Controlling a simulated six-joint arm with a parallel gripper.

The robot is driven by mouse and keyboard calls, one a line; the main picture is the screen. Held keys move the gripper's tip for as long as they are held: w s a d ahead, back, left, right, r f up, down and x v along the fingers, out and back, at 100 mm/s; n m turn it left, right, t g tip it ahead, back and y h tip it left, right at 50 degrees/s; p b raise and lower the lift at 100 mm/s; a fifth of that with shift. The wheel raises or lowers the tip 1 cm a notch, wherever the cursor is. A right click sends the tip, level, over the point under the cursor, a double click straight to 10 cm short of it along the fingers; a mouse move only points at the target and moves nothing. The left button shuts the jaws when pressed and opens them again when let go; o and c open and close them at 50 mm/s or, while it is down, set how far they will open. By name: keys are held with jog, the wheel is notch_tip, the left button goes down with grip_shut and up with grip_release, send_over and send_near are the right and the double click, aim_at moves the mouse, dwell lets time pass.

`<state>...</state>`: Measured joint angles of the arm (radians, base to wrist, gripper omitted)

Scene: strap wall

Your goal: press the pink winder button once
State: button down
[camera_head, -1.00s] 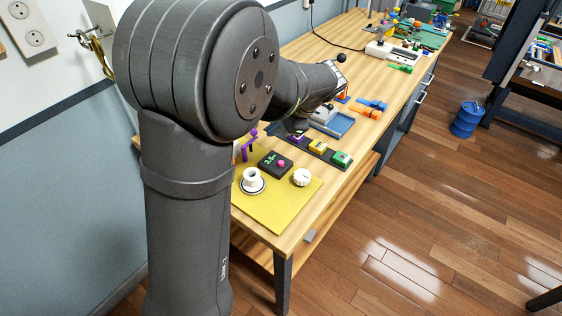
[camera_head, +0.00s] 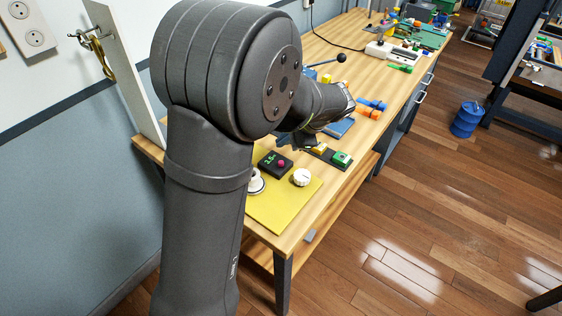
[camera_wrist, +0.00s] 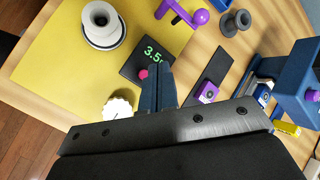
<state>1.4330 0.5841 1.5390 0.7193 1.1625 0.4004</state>
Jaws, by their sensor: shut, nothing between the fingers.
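The pink winder button (camera_head: 281,163) sits on a black box (camera_head: 267,158) with a green number display, at the far edge of the yellow mat (camera_head: 285,208). In the wrist view the pink button (camera_wrist: 143,74) shows just left of my fingertips, on the black box (camera_wrist: 130,71), whose display starts "3.5". My gripper (camera_wrist: 158,70) is shut and empty. Its fingers cover part of the box and display. The fingertips overlap the box in the picture; I cannot tell their height above it. In the head view the gripper is mostly hidden behind my arm.
A white spool (camera_wrist: 102,26) and white knob (camera_wrist: 118,107) stand on the mat near the box. A purple bracket (camera_wrist: 183,14), grey spool (camera_wrist: 236,22) and purple-button block (camera_wrist: 208,92) are close by. Yellow (camera_head: 320,148) and green (camera_head: 341,158) button blocks lie beyond.

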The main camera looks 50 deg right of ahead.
aim_at(283, 163)
jog(key=shift+f, duration=2.3)
jog(key=shift+f, duration=0.15)
jog(key=shift+f, duration=0.25)
jog(key=shift+f, duration=0.55)
dwell(0.8)
jog(key=shift+r, duration=0.95)
jog(key=shift+r, duration=0.15)
jog(key=shift+r, duration=2.4)
jog(key=shift+f, duration=0.15)
